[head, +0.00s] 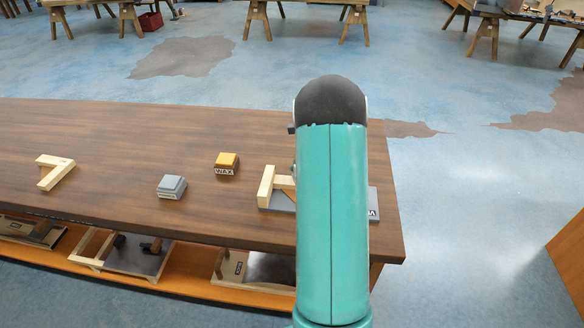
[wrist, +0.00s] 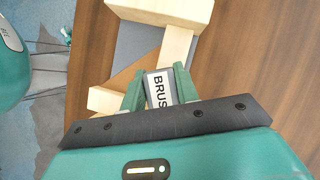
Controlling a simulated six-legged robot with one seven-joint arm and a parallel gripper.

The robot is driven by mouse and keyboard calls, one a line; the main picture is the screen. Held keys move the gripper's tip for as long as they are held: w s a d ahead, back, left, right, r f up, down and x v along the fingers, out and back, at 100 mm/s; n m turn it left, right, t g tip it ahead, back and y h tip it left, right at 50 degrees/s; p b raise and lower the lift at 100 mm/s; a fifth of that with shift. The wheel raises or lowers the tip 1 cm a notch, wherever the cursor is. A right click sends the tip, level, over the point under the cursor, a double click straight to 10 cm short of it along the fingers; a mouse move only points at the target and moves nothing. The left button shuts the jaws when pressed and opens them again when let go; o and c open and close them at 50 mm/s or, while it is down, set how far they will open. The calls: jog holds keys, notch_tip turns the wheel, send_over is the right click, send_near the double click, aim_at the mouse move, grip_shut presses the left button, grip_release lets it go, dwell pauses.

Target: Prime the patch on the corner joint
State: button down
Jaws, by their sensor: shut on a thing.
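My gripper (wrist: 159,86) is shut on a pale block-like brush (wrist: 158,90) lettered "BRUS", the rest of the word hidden. The corner joint of pale wood (wrist: 178,52) lies just past the fingertips in the wrist view. A brown triangular area (wrist: 122,80), which looks like the patch, shows between its pieces beside the left finger. I cannot tell whether the brush touches it. In the head view the joint (head: 266,186) sits on a grey plate (head: 277,203) at the table's right end, partly hidden by my arm. My gripper is hidden there.
On the brown table (head: 110,140) stand a yellow-topped block lettered "WAX" (head: 227,164), a grey block (head: 171,187) and a loose L-shaped wooden piece (head: 55,172). A lower shelf (head: 190,285) holds framed parts. The table's left and back areas are clear.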

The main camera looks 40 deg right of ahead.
jog(key=shift+s+d, duration=0.2)
jog(key=shift+s, duration=0.05)
jog(key=shift+r, duration=0.1)
jog(key=shift+r, duration=2.9)
jog(key=shift+r, duration=1.5)
jog(key=shift+s+a, duration=0.1)
jog(key=shift+a, duration=0.05)
